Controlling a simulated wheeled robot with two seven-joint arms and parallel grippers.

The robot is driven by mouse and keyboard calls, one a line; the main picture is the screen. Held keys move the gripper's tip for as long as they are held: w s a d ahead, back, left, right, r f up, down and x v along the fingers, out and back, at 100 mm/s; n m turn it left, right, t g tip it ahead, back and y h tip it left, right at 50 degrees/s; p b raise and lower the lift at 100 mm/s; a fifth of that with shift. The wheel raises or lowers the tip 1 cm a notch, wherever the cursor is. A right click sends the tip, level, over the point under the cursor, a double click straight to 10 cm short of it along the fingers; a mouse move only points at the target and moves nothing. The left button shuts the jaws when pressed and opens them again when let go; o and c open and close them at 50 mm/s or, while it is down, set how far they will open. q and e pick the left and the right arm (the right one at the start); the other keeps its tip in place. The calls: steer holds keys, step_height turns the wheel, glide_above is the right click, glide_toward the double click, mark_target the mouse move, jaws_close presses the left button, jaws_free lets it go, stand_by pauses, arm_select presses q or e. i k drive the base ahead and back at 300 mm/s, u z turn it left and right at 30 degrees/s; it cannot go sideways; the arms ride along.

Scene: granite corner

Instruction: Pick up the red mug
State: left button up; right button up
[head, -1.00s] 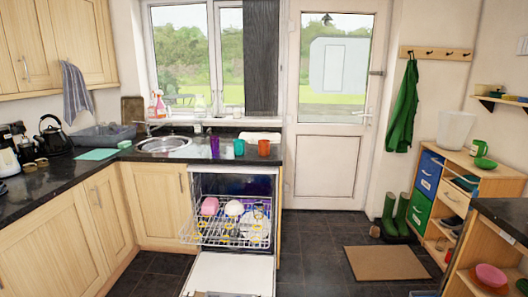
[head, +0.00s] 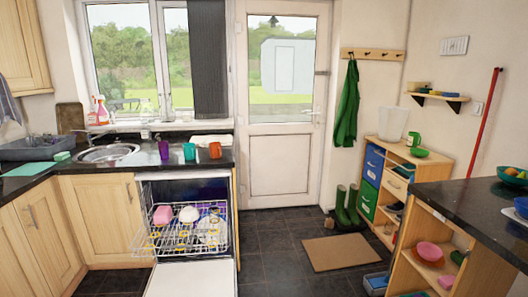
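An orange-red mug (head: 215,150) stands upright on the dark counter (head: 140,160), near its right end and above the open dishwasher. It is the reddest mug I see. A teal mug (head: 189,151) and a purple cup (head: 163,150) stand to its left in a row, apart from it. Neither of my grippers shows in the head view.
The dishwasher door (head: 190,278) is folded down into the floor space before the counter, with its loaded rack (head: 180,236) pulled out. A dark-topped island (head: 465,215) stands at the right. Floor between them is mostly clear, with a brown mat (head: 336,252).

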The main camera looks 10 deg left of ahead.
mark_target(216, 147)
steer(key=z, duration=0.5)
steer(key=i, duration=3.35)
steer(key=u, duration=3.55)
